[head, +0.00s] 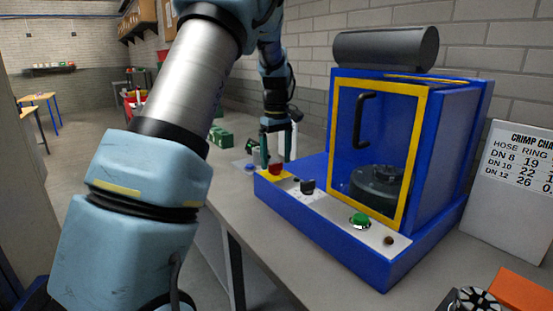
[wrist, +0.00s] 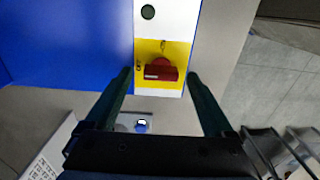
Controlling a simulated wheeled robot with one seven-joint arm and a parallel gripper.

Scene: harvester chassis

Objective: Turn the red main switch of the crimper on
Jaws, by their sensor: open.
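The crimper is a blue machine (head: 425,210) on the bench, with a yellow-framed door and a sloped light control strip. Its red main switch (head: 275,167) sits on a yellow plate at the left end of the strip. In the wrist view the red switch (wrist: 161,70) shows its handle lying crosswise on the yellow plate (wrist: 176,50); the plate's lettering is too small to read surely. My gripper (head: 279,146) is above the switch, pointing down. In the wrist view my gripper (wrist: 160,78) is open, with one finger on each side of the switch and nothing held.
A black knob (head: 307,186), a green button (head: 359,221) and a small dark knob (head: 389,240) sit along the strip. A chart board (head: 515,190) stands at the right. Green items (head: 221,137) lie on the bench behind. The bench front is mostly clear.

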